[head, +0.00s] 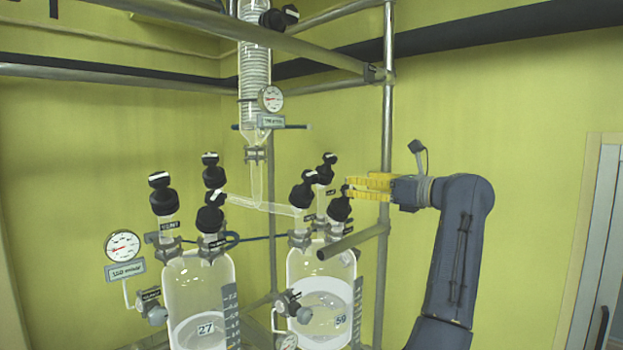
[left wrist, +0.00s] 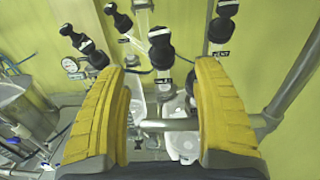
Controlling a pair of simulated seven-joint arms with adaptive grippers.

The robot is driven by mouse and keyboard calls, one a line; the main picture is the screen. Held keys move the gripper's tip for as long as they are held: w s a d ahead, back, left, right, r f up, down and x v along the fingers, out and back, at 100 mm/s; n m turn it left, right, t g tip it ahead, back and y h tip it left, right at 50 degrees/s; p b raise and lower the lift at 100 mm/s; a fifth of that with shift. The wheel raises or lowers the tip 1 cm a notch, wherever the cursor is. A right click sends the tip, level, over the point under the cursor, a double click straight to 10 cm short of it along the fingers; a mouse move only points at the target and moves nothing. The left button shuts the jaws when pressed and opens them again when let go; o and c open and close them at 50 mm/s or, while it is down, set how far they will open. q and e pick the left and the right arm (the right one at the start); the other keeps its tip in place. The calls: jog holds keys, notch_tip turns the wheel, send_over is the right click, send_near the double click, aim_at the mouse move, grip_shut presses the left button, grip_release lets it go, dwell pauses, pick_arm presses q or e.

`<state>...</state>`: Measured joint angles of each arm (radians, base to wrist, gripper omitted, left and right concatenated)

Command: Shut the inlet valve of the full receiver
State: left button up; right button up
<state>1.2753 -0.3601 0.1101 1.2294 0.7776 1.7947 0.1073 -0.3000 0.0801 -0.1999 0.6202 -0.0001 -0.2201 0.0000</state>
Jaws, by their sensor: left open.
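Two glass receivers stand side by side. The right receiver (head: 340,270), tagged 59, has a higher liquid level than the left receiver (head: 183,285), tagged 27. A black-knobbed valve (head: 302,192) sits where the branched glass tube meets the right receiver. Two more black valves, a front one (head: 340,208) and a rear one (head: 325,170), stand on its right side. My left gripper (head: 352,187) is open and empty, its yellow fingertips close by the front valve; contact is unclear. In the left wrist view, a black knob (left wrist: 160,50) shows beyond the finger gap, with a VENT-labelled valve (left wrist: 221,28) to its right.
The condenser (head: 254,85) hangs above the branched tube (head: 265,205). Metal rails and an upright post (head: 387,110) stand close to my fingers, and a horizontal bar (head: 350,242) lies below them. Gauges flank the glassware. The right side by the wall is open.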

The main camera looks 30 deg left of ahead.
aim_at(316, 178)
pick_arm(q)
jog(key=w+a, duration=0.1)
jog(key=a, duration=0.4)
jog(key=w+a, duration=0.1)
jog(key=a, duration=0.5)
jog(key=w+a, duration=0.1)
jog(key=a, duration=0.4)
jog(key=shift+a, duration=0.35)
jog(key=c, duration=1.2)
jog(key=shift+m+t, duration=0.3)
jog(key=shift+c, duration=0.2)
